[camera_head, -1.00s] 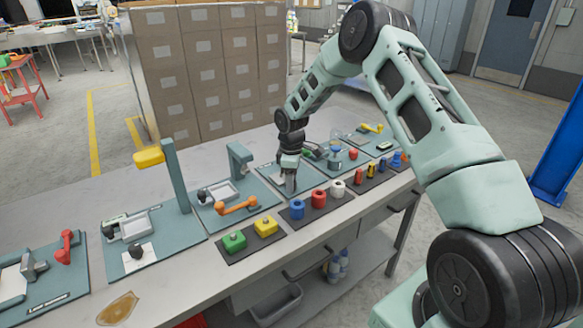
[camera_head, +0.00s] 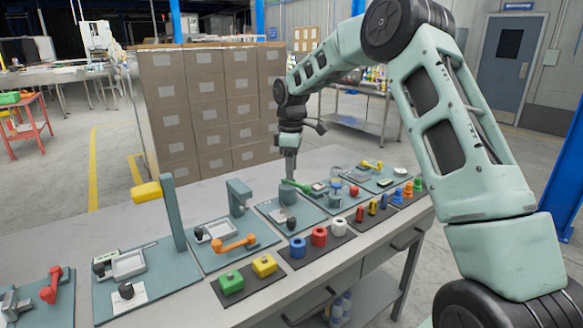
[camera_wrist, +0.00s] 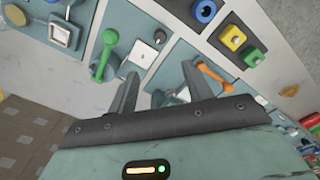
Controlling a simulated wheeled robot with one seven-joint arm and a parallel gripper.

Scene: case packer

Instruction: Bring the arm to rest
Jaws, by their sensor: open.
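My gripper (camera_head: 289,174) hangs pointing down over the workbench (camera_head: 160,209), at the end of my pale green arm. In the head view it is above the blue-green plate (camera_head: 278,221) in the middle of the row. The wrist view shows the two fingers of my gripper (camera_wrist: 161,82) apart, with nothing held between them. Below it lie a plate with a green handle (camera_wrist: 107,50) and a plate with an orange handle (camera_wrist: 214,77). The fingers appear clear of both.
A stack of brown boxes (camera_head: 205,110) stands close behind the bench. A yellow-topped post (camera_head: 172,208) rises at the left. Open floor (camera_head: 60,150) lies left.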

